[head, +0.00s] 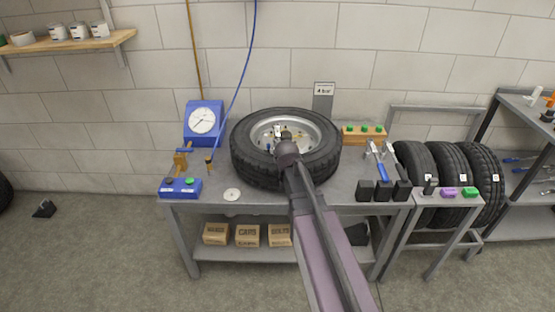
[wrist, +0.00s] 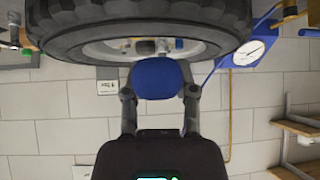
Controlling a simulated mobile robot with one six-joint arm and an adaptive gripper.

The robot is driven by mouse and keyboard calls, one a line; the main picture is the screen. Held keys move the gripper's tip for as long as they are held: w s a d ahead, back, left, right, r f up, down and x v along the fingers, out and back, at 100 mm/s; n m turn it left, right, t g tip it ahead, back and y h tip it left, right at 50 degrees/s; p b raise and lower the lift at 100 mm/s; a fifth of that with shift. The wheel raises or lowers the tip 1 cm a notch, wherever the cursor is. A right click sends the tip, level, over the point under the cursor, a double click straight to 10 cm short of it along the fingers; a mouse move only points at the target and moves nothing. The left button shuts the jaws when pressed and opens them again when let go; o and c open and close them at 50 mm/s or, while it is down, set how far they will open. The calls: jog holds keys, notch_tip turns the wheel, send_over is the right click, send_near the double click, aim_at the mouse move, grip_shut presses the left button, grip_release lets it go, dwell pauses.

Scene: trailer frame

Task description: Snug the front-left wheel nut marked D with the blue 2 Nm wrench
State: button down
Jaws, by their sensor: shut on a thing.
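My gripper (wrist: 158,92) is shut on a blue, rounded object (wrist: 157,78); only its broad end shows, so I cannot tell whether it is the blue 2 Nm wrench. In the head view my gripper (head: 285,138) is over the wheel's hub. The wheel (head: 246,160) lies flat on the bench, a black tyre around a silver rim. Small metal parts (wrist: 145,47) show at the hub in the wrist view, just past the blue object. I cannot make out a nut marked D, nor whether the held object touches one.
A blue-framed gauge (head: 203,121) stands left of the wheel on the grey bench (head: 262,199). A tool with a blue handle (head: 382,173) and several black blocks (head: 383,192) are at its right. A sign (head: 324,90) stands behind the wheel. Spare tyres (head: 447,165) are further right.

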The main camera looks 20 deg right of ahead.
jog(key=shift+s+d+n+y, duration=0.1)
jog(key=shift+d+n+y, duration=0.2)
jog(key=shift+d, duration=0.4)
jog(key=shift+s+d+n+y, duration=0.1)
jog(key=shift+d+n+y, duration=0.3)
jog(key=shift+d, duration=0.5)
jog(key=shift+d+n+y, duration=0.3)
jog(key=shift+d+n, duration=0.2)
jog(key=shift+d, duration=0.35)
jog(key=shift+w+d+n+y, duration=0.1)
jog(key=shift+d+n+y, duration=0.35)
jog(key=shift+d, duration=0.45)
jog(key=shift+w+d+n+y, duration=0.1)
jog(key=shift+d+n+y, duration=0.3)
jog(key=shift+d, duration=0.45)
jog(key=shift+d, duration=0.1)
